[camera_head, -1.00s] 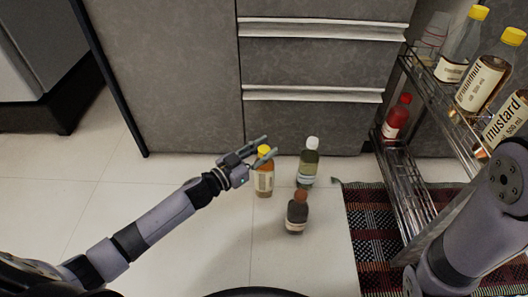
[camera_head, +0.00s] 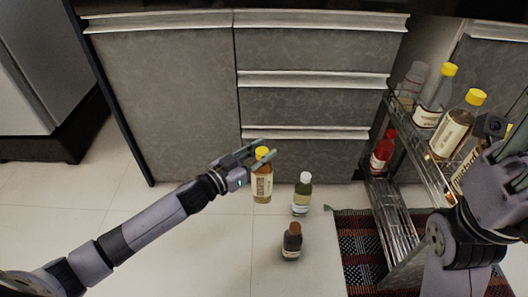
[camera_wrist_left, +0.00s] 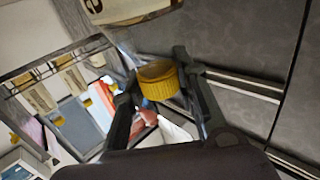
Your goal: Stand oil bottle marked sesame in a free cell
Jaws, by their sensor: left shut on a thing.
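My left gripper (camera_head: 262,155) is shut on the yellow-capped oil bottle (camera_head: 262,186) at its cap. The bottle is amber with a pale label too small to read, and hangs roughly upright. In the left wrist view its yellow cap (camera_wrist_left: 158,80) sits between the fingers. A wire rack (camera_head: 408,240) stands at the right. Its upper tier holds several yellow-capped bottles, one of them large and amber (camera_head: 452,130). Its lower tier holds a red bottle (camera_head: 382,152), with bare wire in front of it. My right arm covers part of the rack; its fingertips do not show.
A white-capped bottle (camera_head: 302,195) and a dark brown-capped bottle (camera_head: 292,242) stand on the floor right of the held bottle. A patterned rug (camera_head: 357,245) lies by the rack. Grey drawers (camera_head: 310,105) stand behind. Floor at front left is clear.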

